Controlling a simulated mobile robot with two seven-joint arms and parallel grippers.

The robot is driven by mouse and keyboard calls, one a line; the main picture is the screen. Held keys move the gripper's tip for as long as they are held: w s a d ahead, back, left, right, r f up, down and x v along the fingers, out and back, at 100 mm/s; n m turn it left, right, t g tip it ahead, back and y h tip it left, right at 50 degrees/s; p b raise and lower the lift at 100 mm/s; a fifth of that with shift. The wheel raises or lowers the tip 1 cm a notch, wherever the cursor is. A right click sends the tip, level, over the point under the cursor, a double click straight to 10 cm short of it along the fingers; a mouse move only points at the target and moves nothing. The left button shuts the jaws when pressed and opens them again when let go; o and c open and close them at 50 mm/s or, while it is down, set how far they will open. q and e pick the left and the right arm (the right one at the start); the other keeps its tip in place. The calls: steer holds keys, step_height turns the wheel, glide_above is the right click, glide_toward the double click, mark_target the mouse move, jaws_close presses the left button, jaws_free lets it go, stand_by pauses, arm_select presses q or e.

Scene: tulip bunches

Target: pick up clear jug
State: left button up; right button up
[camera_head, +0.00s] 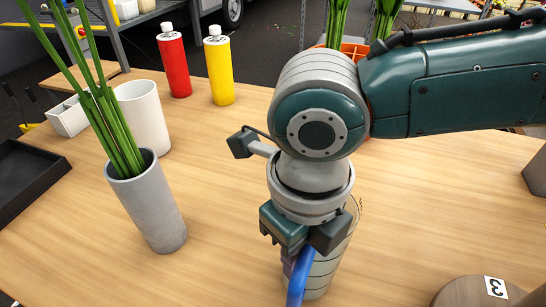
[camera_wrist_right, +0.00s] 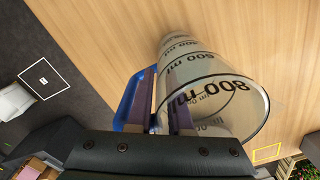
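The clear jug (camera_head: 322,272) is see-through with ring-shaped measuring marks and stands on the wooden table at the bottom centre, partly hidden behind my right gripper. In the right wrist view the jug (camera_wrist_right: 215,88) shows black markings such as 600 ml and 800 ml, with its open rim toward the camera. A blue handle (camera_wrist_right: 128,105) shows at its left side. My right gripper (camera_wrist_right: 163,112) is at the jug's handle side, with its fingers a little apart there. Whether they press on the handle or wall is unclear. My left gripper is not in view.
A grey vase (camera_head: 160,215) with green stems stands left, before a white vase (camera_head: 145,115). Red (camera_head: 173,65) and yellow (camera_head: 219,70) bottles stand at the back. A round wooden block (camera_head: 465,292) marked 3 is at the lower right. The table between vase and jug is clear.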

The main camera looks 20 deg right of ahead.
jaws_close()
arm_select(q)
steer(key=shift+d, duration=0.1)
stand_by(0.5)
arm_select(e)
steer(key=shift+r, duration=0.1)
stand_by(0.6)
